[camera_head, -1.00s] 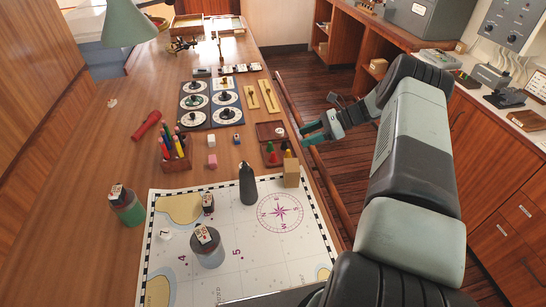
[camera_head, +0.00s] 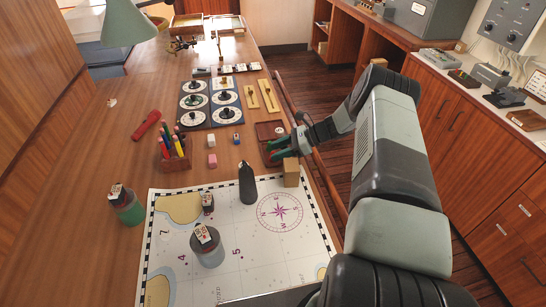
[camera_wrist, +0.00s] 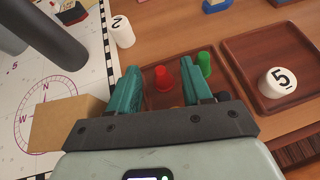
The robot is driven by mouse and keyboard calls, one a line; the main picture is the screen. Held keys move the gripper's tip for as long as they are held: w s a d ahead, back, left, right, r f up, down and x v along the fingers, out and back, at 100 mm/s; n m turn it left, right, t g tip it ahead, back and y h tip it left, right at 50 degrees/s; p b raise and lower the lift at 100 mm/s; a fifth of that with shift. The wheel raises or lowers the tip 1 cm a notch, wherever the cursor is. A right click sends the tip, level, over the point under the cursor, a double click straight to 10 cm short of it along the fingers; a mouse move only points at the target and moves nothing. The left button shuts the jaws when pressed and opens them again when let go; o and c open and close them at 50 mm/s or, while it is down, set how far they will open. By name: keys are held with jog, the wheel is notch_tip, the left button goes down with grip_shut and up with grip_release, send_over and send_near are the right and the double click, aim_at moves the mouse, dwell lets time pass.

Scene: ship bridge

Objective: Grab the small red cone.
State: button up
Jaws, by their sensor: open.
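The small red cone (camera_wrist: 162,78) stands on a wooden tray (camera_wrist: 168,99) in the wrist view. My gripper (camera_wrist: 160,66) is open, with a teal finger on either side of the cone and visible gaps between. A green cone (camera_wrist: 204,64) stands close by, just outside the right finger. In the head view my gripper (camera_head: 277,148) is low over the near compartment of the reddish tray (camera_head: 266,127) at the table's right edge. My fingers largely hide the cones there. Whether the fingertips reach down beside the red cone is hard to tell.
A wooden block (camera_head: 291,173) stands close to my gripper, on the chart (camera_head: 190,262). A dark bottle (camera_head: 247,184) stands left of it. A pink block (camera_head: 212,160) and pencil box (camera_head: 175,164) lie further left.

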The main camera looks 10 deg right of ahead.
grip_shut()
jog(key=shift+r, duration=0.1)
dwell(0.3)
